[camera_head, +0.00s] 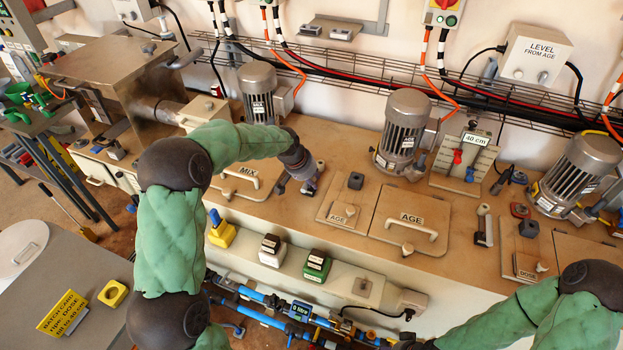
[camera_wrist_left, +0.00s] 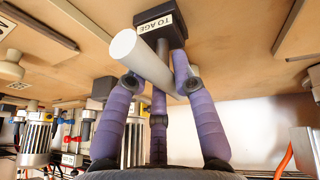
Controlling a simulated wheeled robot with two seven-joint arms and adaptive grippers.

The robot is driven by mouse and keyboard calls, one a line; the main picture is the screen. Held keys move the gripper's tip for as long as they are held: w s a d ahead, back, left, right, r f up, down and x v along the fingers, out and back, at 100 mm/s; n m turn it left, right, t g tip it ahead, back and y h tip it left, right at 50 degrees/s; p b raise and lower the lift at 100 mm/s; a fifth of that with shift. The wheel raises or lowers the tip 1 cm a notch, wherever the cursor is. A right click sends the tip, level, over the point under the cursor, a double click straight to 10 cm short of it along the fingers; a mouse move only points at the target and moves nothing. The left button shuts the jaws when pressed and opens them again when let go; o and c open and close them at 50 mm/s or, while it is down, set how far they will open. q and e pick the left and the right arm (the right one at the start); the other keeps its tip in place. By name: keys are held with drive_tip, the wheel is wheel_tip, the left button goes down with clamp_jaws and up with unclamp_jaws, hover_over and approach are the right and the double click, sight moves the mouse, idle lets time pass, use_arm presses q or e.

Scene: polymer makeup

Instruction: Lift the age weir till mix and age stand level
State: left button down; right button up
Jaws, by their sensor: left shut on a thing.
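My left gripper (camera_head: 310,184) reaches down between the MIX lid (camera_head: 238,176) and the AGE lid (camera_head: 411,219). In the left wrist view its purple fingers (camera_wrist_left: 160,84) close around a white bar (camera_wrist_left: 135,52) below a dark block marked TO AGE (camera_wrist_left: 160,28). In the head view this fitting is mostly hidden by the gripper. A small AGE plate (camera_head: 338,216) with a knob lies left of the AGE lid. A gauge board marked 40 cm (camera_head: 465,160) carries red and blue pointers. My right forearm enters at lower right; its fingers are out of view.
Upright motors stand behind the lids, at MIX (camera_head: 259,92) and AGE (camera_head: 402,128); another motor (camera_head: 577,177) leans at right. A yellow block (camera_head: 220,235) and two small boxes sit on the front ledge. Blue pipes run below.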

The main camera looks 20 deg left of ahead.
use_arm(q)
wheel_tip(320, 180, up, 9)
drive_tip(key=p, duration=0.6)
drive_tip(key=shift+w+a+r, duration=0.1)
drive_tip(key=shift+w+r, duration=0.05)
drive_tip(key=shift+r, duration=0.05)
drive_tip(key=c, duration=1.2)
unclamp_jaws()
drive_tip(key=shift+o, duration=1)
drive_tip(key=shift+f, duration=0.15)
drive_tip(key=v, duration=1.2)
